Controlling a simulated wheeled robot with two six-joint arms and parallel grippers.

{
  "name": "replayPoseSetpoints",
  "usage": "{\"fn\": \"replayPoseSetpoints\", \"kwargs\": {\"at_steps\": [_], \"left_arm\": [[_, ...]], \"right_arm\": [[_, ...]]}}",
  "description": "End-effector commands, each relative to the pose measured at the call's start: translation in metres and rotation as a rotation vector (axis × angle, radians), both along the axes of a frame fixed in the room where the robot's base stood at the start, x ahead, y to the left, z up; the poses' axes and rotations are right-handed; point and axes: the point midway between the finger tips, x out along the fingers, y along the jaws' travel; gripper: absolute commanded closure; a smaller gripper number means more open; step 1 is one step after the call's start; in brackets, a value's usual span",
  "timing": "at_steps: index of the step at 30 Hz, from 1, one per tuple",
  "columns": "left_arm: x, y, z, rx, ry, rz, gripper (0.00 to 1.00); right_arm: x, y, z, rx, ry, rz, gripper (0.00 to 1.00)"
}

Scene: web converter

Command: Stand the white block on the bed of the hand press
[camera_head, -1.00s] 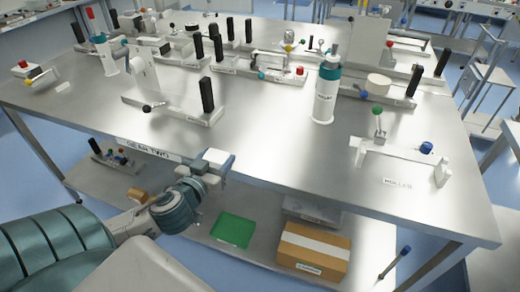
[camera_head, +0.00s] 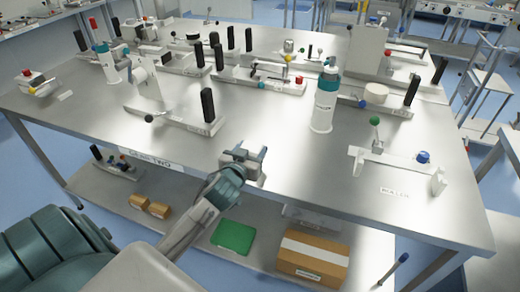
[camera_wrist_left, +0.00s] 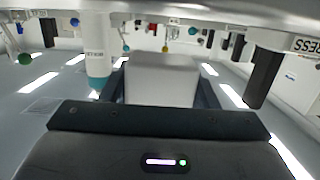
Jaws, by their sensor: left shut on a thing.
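My left gripper (camera_head: 243,162) is shut on the white block (camera_wrist_left: 160,80), which shows as a pale box between the two dark fingers in the left wrist view. In the head view the gripper is just above the front edge of the table, and the fingers partly hide the block. The hand press (camera_head: 172,118) is on the table to the left of and beyond the gripper. It has a long pale base, an upright black handle (camera_head: 207,104) at its right end and a black knob at its left. In the left wrist view its handle (camera_wrist_left: 263,75) and PRESS label (camera_wrist_left: 305,45) show at the right.
A white bottle with a teal top (camera_head: 323,105) stands right of the press. A device labelled ROLLER (camera_head: 400,162) is at the right front. Other devices fill the far part of the steel table (camera_head: 265,130). The surface between the press and the bottle is clear.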

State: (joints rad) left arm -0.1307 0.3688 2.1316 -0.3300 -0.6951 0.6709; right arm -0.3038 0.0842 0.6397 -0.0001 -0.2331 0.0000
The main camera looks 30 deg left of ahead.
Motion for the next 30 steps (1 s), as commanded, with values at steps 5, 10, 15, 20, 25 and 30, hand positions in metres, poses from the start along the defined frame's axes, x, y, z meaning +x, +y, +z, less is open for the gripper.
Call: {"fn": "replayPoseSetpoints", "kwargs": {"at_steps": [5,10,15,20,25,30], "left_arm": [[0.018,-0.003,-0.001,-0.001,-0.001,0.0,0.7],[0.038,-0.008,-0.003,-0.003,0.0,0.0,0.7],[0.035,-0.007,-0.029,0.0,0.004,0.0,0.7],[0.035,-0.007,-0.035,0.001,0.0,-0.001,0.7],[0.035,-0.007,-0.035,0.001,0.0,-0.001,0.7],[0.035,-0.007,-0.037,0.001,0.0,-0.001,0.3]], "right_arm": [[-0.006,0.0,0.004,0.0,0.011,-0.001,0.51],[-0.005,0.0,0.012,0.0,0.007,-0.001,0.51],[-0.004,0.004,0.021,0.004,0.002,-0.002,0.51],[-0.004,0.006,0.02,0.007,0.0,-0.002,0.51],[-0.004,0.007,0.019,0.007,0.001,-0.003,0.51],[-0.005,0.007,0.017,0.007,0.003,-0.003,0.51]]}}
